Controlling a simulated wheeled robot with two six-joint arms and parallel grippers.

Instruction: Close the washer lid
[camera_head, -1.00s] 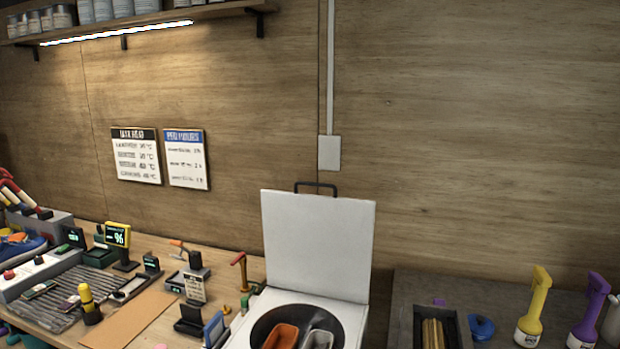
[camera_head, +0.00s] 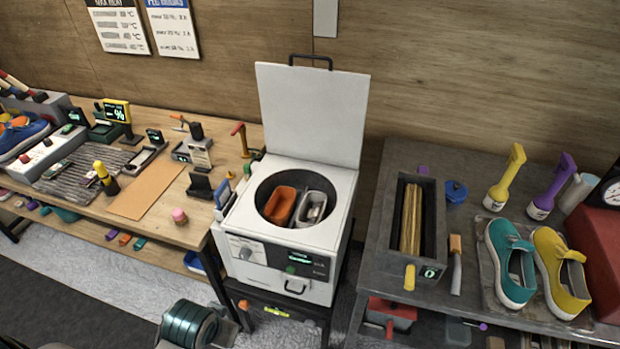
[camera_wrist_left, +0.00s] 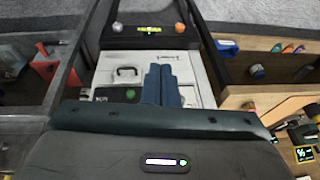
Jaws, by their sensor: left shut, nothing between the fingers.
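The white washer (camera_head: 277,253) stands between the two tables. Its lid (camera_head: 312,113) is open and stands upright at the back, with a dark handle (camera_head: 311,60) on its top edge. The round drum (camera_head: 264,192) is uncovered and holds an orange tub (camera_head: 281,206) and a grey tub (camera_head: 310,207). In the left wrist view, the washer front (camera_wrist_left: 103,75) appears upside down beyond the blue fingers of my left gripper (camera_wrist_left: 162,72). These fingers are together and empty. In the head view, only a teal part of my left arm shows at the bottom. My right gripper is not in view.
A wooden table (camera_head: 75,192) with tools and a blue sneaker (camera_head: 22,135) is at the left. A grey table (camera_head: 400,160) at the right holds a dark tray (camera_head: 437,252), teal shoe (camera_head: 510,265) and yellow shoe (camera_head: 562,275). The wall (camera_head: 470,70) is close behind the lid.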

